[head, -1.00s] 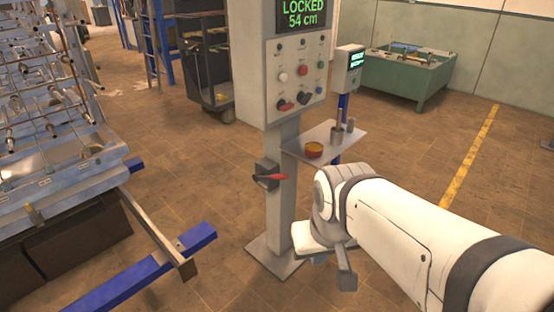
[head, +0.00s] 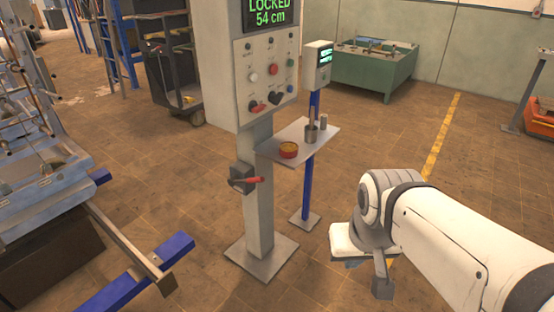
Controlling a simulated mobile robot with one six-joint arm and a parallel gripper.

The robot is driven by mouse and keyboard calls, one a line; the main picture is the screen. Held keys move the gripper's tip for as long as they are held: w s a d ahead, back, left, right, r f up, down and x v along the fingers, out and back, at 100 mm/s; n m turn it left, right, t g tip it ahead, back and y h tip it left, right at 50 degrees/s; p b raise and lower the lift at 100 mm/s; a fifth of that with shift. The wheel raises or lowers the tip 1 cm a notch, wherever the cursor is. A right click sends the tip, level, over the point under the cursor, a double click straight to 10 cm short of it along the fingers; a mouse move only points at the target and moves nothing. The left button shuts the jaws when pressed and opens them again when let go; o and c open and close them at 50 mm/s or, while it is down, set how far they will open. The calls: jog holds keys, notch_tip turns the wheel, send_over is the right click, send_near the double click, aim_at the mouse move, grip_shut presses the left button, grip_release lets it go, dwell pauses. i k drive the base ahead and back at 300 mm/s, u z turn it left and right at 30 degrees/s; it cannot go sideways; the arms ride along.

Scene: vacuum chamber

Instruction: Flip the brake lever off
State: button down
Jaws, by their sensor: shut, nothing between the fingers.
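The brake lever (head: 247,181) has a red handle on a dark grey box, on the side of the grey control post. Its handle points to the right, roughly level. The display (head: 267,11) at the top of the post reads LOCKED 54 cm in green. My gripper (head: 372,272) hangs at the end of my white arm, right of the post and lower in the picture than the lever. It is shut and empty, apart from the lever. Its fingertips are small and partly hidden by its own body.
A control panel (head: 268,75) with several knobs and buttons is above the lever. A small shelf (head: 300,141) with a red-yellow tin and a metal cup juts out right of the post. A blue beam (head: 130,280) lies at lower left.

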aim_at(234, 179)
jog(key=u, duration=0.05)
jog(key=i, duration=1)
jog(key=z, duration=0.05)
